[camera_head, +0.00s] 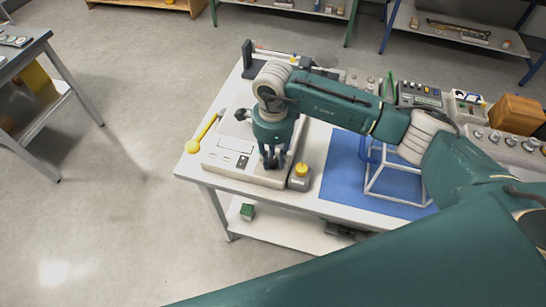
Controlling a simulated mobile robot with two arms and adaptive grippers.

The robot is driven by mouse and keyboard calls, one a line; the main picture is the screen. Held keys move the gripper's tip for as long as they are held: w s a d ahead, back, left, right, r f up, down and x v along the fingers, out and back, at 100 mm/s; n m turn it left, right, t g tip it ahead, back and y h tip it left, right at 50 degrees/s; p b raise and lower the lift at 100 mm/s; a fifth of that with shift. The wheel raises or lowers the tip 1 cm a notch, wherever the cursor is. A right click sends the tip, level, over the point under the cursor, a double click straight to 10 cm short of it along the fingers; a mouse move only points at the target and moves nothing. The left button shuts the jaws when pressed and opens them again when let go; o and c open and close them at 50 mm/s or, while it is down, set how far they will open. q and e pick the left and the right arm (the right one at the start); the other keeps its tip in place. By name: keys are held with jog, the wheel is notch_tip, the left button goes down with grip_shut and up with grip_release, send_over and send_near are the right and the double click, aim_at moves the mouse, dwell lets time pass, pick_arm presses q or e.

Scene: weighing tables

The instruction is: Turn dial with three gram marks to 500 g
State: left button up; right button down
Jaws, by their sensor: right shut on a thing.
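My right gripper (271,160) points down over the front right part of a pale flat device (224,158) on the white table. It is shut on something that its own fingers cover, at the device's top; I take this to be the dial. The gram marks cannot be made out at this size. My left gripper is not in view.
A grey box with a yellow button (300,172) stands just right of the device. A yellow spoon-like tool (203,135) lies along its left side. A blue mat (345,171) with a white wire frame (393,181) is to the right. A wooden box (516,114) and instruments stand farther right.

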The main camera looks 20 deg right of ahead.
aim_at(275, 161)
jog(key=m+b, duration=0.2)
jog(key=shift+d+f+m, duration=0.1)
jog(key=shift+d+m, duration=0.1)
jog(key=shift+m, duration=0.2)
jog(key=m+b, duration=0.2)
jog(key=shift+m, duration=0.3)
jog(key=m+b, duration=0.2)
jog(key=m, duration=0.1)
jog(key=shift+m+b, duration=0.6)
jog(key=shift+m, duration=0.9)
jog(key=shift+s+a, duration=0.1)
jog(key=c, duration=1.4)
grip_release()
jog(key=shift+s, duration=0.1)
jog(key=shift+r, duration=0.4)
notch_tip(275, 161, up, 12)
jog(key=shift+f, duration=0.25)
